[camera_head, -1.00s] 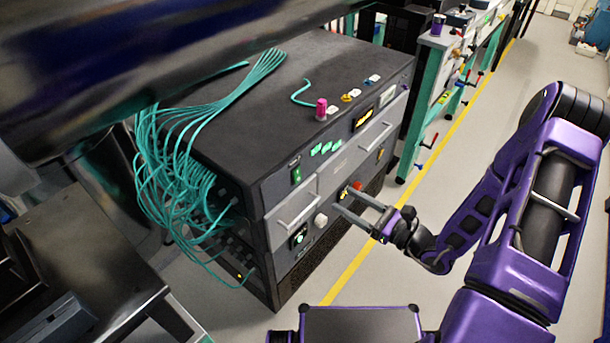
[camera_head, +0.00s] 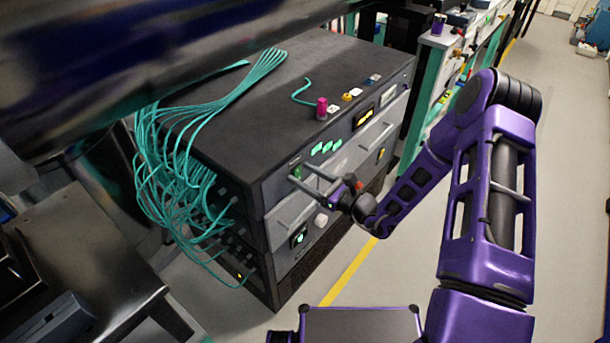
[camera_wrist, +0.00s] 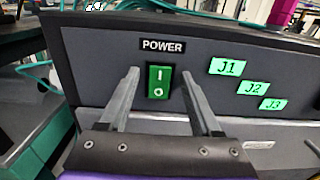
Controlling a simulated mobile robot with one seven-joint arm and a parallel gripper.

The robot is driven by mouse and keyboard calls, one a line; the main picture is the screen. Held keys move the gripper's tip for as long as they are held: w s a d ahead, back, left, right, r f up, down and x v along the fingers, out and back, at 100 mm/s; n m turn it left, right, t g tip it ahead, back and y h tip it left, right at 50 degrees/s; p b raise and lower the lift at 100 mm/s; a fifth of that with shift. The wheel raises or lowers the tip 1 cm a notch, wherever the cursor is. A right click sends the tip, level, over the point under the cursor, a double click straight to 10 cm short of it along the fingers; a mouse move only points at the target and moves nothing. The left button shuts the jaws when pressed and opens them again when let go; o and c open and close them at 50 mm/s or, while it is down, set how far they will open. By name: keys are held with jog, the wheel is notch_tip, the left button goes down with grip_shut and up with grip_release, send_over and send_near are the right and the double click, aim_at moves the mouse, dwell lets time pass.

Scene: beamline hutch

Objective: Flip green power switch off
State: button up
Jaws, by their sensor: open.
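The green power switch (camera_wrist: 159,82) is set in the dark front panel under a "POWER" label (camera_wrist: 163,45) in the wrist view. It is a rocker with a "I" mark at the top and an "O" at the bottom. In the head view the switch (camera_head: 297,171) shows small at the panel's upper left, partly covered by a finger. My gripper (camera_wrist: 157,77) is open and empty, its two fingers pointing at the panel on either side of the switch. I cannot tell whether the fingertips touch the panel.
Green tags (camera_wrist: 228,67) marked J1, J2 and J3 sit right of the switch. Teal cables (camera_head: 165,150) hang off the rack's left side. A pink cylinder (camera_head: 321,108) stands on the rack top. The floor (camera_head: 440,225) to the right is clear.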

grip_shut()
jog(key=shift+f+t+y+b, duration=0.3)
jog(key=shift+f+y+b, duration=0.15)
jog(key=shift+b, duration=0.7)
jog(key=shift+f+t+y+b, duration=0.15)
jog(key=shift+t+y+b, duration=0.35)
jog(key=shift+b, duration=0.25)
jog(key=shift+s+r+y, duration=0.1)
jog(key=shift+r+y, duration=0.1)
jog(key=shift+y, duration=0.05)
grip_release()
jog(key=shift+d, duration=0.15)
